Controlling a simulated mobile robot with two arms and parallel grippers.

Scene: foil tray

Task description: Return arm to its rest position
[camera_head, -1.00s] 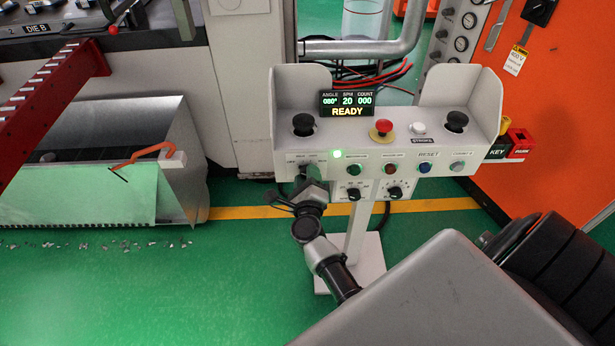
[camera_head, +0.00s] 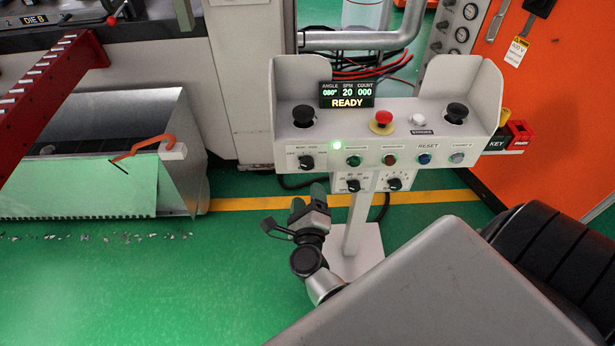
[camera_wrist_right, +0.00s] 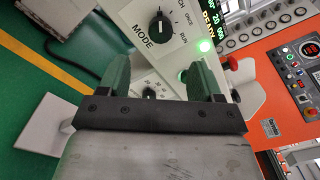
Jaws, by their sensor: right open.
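My right gripper (camera_head: 310,207) is in front of and below the control console (camera_head: 395,125), over the green floor. In the right wrist view its two green fingers (camera_wrist_right: 160,80) stand apart with nothing between them. The console's mode knob (camera_head: 306,162) is apart from the fingers in the head view; it also shows beyond them in the right wrist view (camera_wrist_right: 160,28). The console display (camera_head: 347,95) reads READY, and a green lamp (camera_head: 336,145) is lit. My left gripper is not in view.
The console stands on a post with a white base (camera_head: 352,250). An orange cabinet (camera_head: 560,120) is at the right. A metal chute (camera_head: 185,150) and a red rail (camera_head: 50,85) are at the left. The green floor (camera_head: 150,290) at the lower left is mostly clear, with small scraps.

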